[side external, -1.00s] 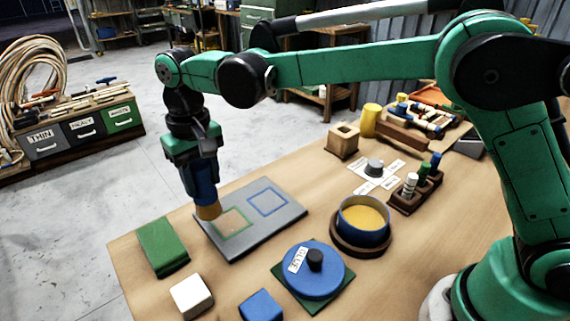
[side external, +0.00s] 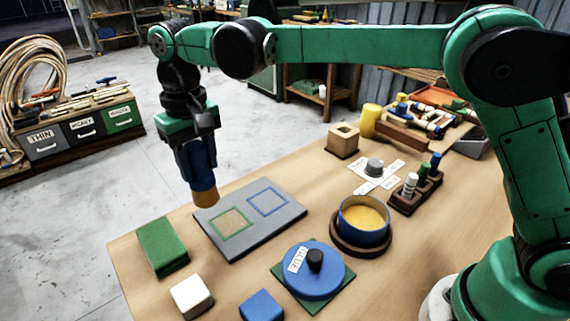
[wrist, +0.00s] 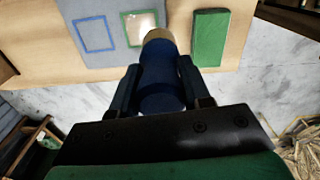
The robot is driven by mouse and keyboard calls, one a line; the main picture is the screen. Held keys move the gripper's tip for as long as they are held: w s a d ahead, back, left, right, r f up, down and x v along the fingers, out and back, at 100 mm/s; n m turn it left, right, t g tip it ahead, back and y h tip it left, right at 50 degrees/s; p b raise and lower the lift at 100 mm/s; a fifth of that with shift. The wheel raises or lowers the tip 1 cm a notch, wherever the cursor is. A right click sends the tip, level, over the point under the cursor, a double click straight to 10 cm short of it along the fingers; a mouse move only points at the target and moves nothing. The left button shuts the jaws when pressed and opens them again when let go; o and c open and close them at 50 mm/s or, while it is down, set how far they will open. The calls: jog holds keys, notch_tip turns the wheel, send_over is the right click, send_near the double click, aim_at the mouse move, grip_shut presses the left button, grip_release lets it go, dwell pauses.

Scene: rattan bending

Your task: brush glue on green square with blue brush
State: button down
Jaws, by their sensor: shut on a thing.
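My gripper (side external: 198,170) is shut on the blue brush (side external: 203,178), which points down with its tan bristles at the bottom. In the side view the bristles are at the far left corner of the grey board, beyond the green square (side external: 231,224); whether they touch the board I cannot tell. In the wrist view the brush (wrist: 160,80) is between both fingers, its tip just below the green square (wrist: 138,27), whose inside looks pale and shiny. The blue square (side external: 268,202) lies beside it on the grey board (side external: 250,241). The open glue pot (side external: 364,231) holds amber glue.
A blue lid labelled GLUE (side external: 323,284) lies on a green mat at the front. A green block (side external: 162,246), a white block (side external: 191,296) and a blue block (side external: 261,306) stand near the front left. A rack with several markers (side external: 415,193) is right of the pot.

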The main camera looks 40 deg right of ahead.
aim_at(206, 201)
jog(key=shift+f, duration=0.2)
jog(key=shift+f, duration=3.6)
jog(key=shift+d+f, duration=0.15)
jog(key=shift+d, duration=0.8)
jog(key=shift+d+f, duration=0.15)
jog(key=shift+d, duration=0.75)
jog(key=shift+d+r, duration=0.1)
jog(key=shift+d, duration=1.4)
jog(key=shift+a, duration=3.45)
jog(key=shift+d+r, duration=0.1)
jog(key=shift+r, duration=3.85)
jog(key=shift+f, duration=0.1)
